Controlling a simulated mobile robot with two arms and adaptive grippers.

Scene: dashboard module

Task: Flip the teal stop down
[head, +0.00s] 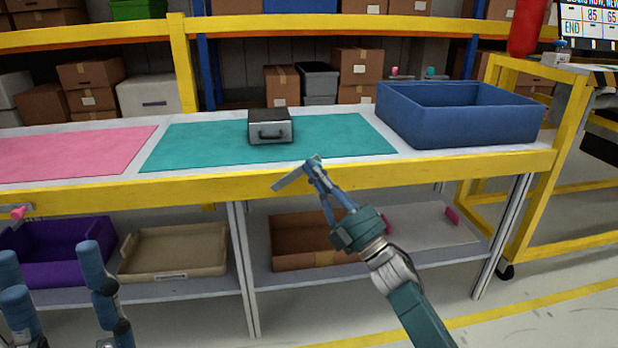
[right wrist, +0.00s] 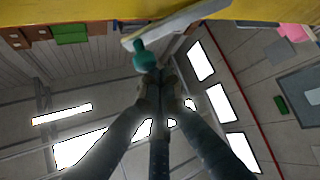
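The teal stop shows in the right wrist view as a grey plate (right wrist: 180,24) with a round teal knob (right wrist: 145,58), beside the yellow bench edge. In the head view its grey plate (head: 295,177) sticks out, tilted, at the yellow front rail; the knob is hidden there by my fingers. My right gripper (head: 314,163) is at the plate's right end, with its fingertips close together. In the right wrist view the fingertips (right wrist: 158,76) meet just beneath the knob; contact is unclear. My left gripper (head: 50,257) is low at the left, fingers spread and empty.
A pink-knobbed stop (head: 18,213) is at the rail's far left. On the bench are a teal mat (head: 200,145), a pink mat (head: 70,155), a dark-topped metal case (head: 270,128) and a blue bin (head: 460,128). A purple crate (head: 60,268) and tan tray (head: 175,268) sit below.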

